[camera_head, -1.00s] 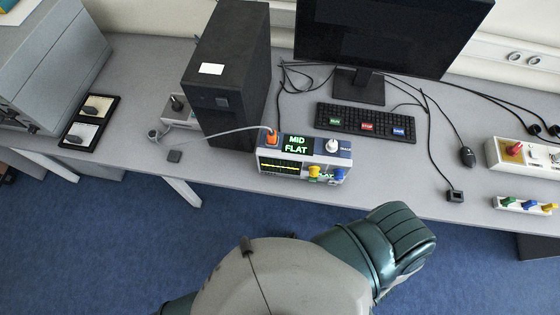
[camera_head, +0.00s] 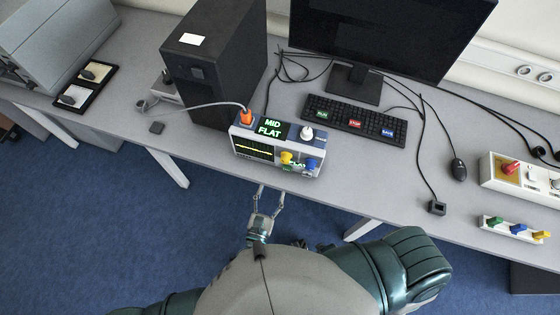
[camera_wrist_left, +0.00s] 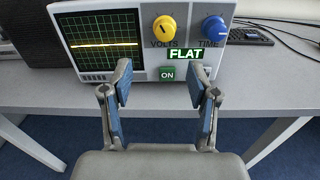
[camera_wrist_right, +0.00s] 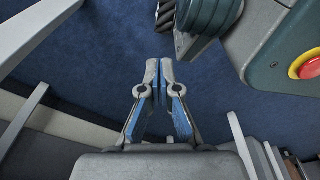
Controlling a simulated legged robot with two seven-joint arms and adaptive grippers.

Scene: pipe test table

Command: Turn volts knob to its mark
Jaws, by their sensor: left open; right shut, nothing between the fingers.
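The oscilloscope (camera_head: 253,149) stands near the table's front edge, its flat yellow trace on the screen. Its yellow VOLTS knob (camera_head: 286,158) is on the front, left of the blue TIME knob (camera_head: 311,164). In the left wrist view, the VOLTS knob (camera_wrist_left: 164,28) is ahead of and above my left gripper (camera_wrist_left: 160,80), apart from it. That gripper is open and empty; in the head view my left gripper (camera_head: 271,193) is just in front of the table edge, below the oscilloscope. My right gripper (camera_wrist_right: 159,82) is shut and empty over the blue floor. The knob's target mark is not clear.
A display reading MID FLAT (camera_head: 270,127), a white knob (camera_head: 307,133) and an orange plug (camera_head: 246,117) are on top of the oscilloscope. A black computer tower (camera_head: 205,75) stands behind left, a keyboard (camera_head: 352,119) behind right.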

